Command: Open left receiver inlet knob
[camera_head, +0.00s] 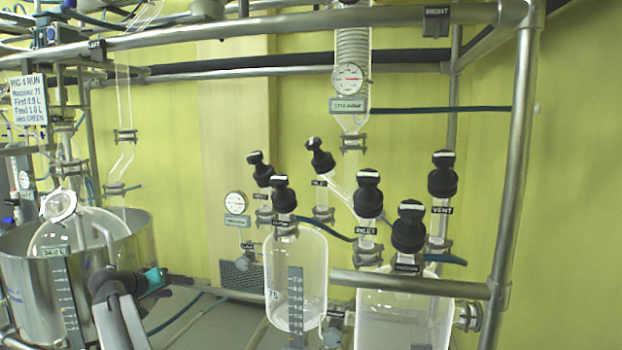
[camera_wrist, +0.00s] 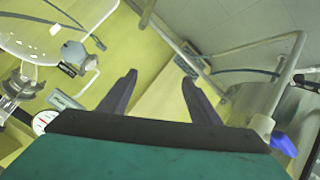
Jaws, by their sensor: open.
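The left receiver (camera_head: 296,262) is a clear glass vessel with a graduated scale, near the middle of the head view. Several black knobs with white-marked tops stand above it. The one at the back right, over a partly readable label that looks like INLET, is the left receiver inlet knob (camera_head: 320,158). It is tilted on its glass neck. My gripper, with a teal body, is low at the left in the head view, well apart from the knob. In the wrist view my gripper (camera_wrist: 160,85) is open, with nothing between its two dark fingers.
The right receiver (camera_head: 405,310) stands in front right with its own INLET, VENT and third knobs. A steel rail (camera_head: 410,284) crosses near the receivers. A steel bath with a glass vessel (camera_head: 80,235) stands at left. A round gauge (camera_head: 235,203) is left of the knobs.

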